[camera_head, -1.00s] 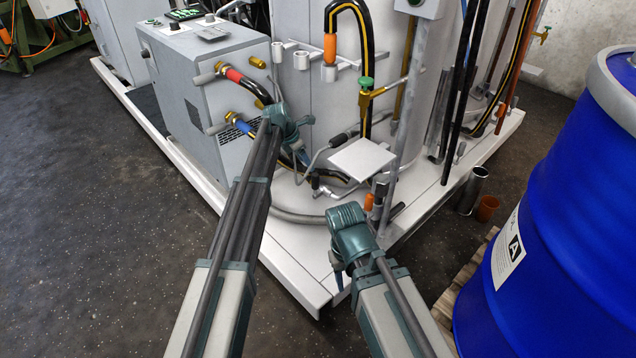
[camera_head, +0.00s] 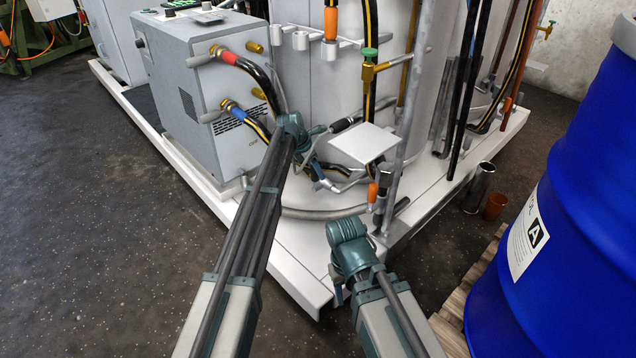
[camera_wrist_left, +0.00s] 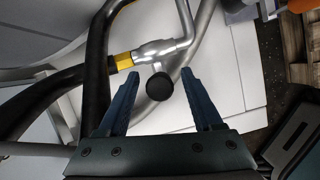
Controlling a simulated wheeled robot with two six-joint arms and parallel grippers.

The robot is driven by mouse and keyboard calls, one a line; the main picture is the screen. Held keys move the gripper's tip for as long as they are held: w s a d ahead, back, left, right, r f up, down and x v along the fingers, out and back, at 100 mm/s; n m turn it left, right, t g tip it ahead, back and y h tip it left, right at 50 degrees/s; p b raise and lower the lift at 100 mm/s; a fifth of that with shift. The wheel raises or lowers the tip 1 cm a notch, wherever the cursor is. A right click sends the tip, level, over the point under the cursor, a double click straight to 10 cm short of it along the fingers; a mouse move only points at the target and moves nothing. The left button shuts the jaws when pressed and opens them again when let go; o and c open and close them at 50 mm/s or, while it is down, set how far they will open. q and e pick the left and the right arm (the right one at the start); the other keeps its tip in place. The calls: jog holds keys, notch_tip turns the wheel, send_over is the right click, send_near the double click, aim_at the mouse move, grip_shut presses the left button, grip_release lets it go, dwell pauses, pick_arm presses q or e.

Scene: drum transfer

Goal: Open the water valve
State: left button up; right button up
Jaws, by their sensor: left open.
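In the left wrist view, a steel valve (camera_wrist_left: 165,47) with a brass-yellow fitting joins a black hose to a bent steel pipe. Its round black handle (camera_wrist_left: 160,88) faces the camera. My left gripper (camera_wrist_left: 160,77) is open, with one blue finger on each side of the black handle; I cannot tell whether they touch it. In the head view my left gripper (camera_head: 316,172) hangs at the front of the machine, left of a small white plate, and mostly hides the valve. My right gripper (camera_head: 340,290) is low at the platform corner; its jaws are unclear.
A grey cabinet (camera_head: 212,95) with hoses stands left of my left gripper. A white plate (camera_head: 364,143) and an orange-handled fitting (camera_head: 372,192) are close on its right. A blue drum (camera_head: 570,210) on a pallet stands right. Dark floor (camera_head: 90,240) is free at left.

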pick_arm(q)
jog(key=shift+b+x, duration=0.8)
jog(key=shift+x, duration=0.65)
pick_arm(e)
notch_tip(320, 180, down, 3)
jog(key=shift+r, duration=0.2)
pick_arm(q)
jog(key=shift+r, duration=0.1)
grip_shut()
